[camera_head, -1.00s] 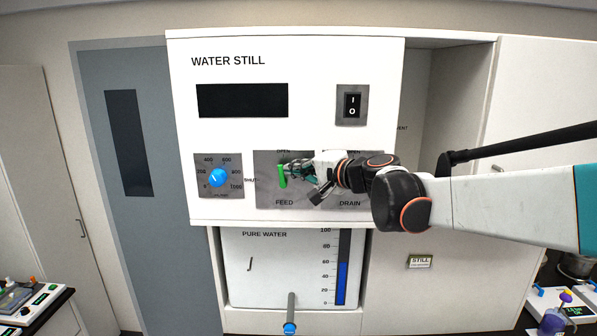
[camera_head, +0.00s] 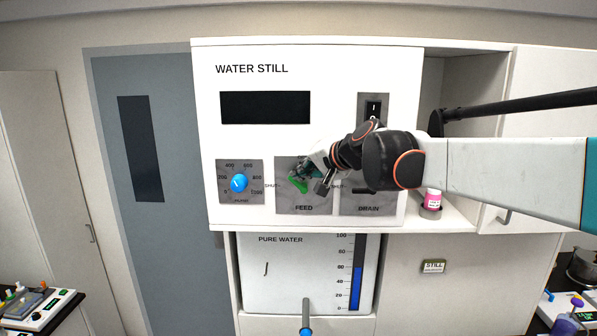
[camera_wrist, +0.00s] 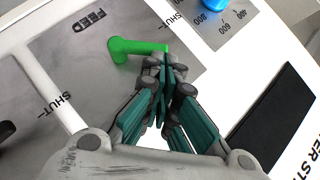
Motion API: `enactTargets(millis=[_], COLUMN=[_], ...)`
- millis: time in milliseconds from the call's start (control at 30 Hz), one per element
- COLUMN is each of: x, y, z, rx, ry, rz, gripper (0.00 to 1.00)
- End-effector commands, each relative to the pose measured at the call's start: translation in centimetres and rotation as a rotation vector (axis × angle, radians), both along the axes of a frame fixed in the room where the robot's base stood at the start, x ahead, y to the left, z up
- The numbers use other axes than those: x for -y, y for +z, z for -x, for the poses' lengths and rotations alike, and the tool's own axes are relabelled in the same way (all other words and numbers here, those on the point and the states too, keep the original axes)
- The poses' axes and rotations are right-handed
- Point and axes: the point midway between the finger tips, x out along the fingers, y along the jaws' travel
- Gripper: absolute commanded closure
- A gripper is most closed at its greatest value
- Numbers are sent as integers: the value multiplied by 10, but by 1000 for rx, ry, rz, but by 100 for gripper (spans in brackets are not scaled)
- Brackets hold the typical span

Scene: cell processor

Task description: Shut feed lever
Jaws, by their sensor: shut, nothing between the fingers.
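The green feed lever (camera_head: 299,186) is on the grey feed plate (camera_head: 318,204) of the white water still. It is tilted diagonally, up and left, between upright and the SHUT mark at its left. In the wrist view the lever (camera_wrist: 138,47) runs from its round hub towards the right, its free end at my fingertips. My gripper (camera_head: 303,172) is shut and empty. In the wrist view the gripper tips (camera_wrist: 168,62) are against or very near the lever's free end, on its upper side.
A blue knob (camera_head: 239,182) sits just left of the feed plate. The drain plate (camera_head: 372,207) is at the right, its lever partly hidden by my arm. A pink-labelled bottle (camera_head: 433,199) stands in the alcove at right. A blue-tipped tap (camera_head: 306,318) sticks out below.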

Motion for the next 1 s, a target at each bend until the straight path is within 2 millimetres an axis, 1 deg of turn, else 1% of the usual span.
enactTargets(millis=[167, 400, 667, 1000], x=[-2, -11, -20, -20], y=[-1, -5, -10, -7], z=[0, -1, -1, -1], rx=[-3, -9, -9, -9], ry=[2, 2, 2, 0], rz=[111, 278, 270, 269], gripper=[100, 100, 100, 100])
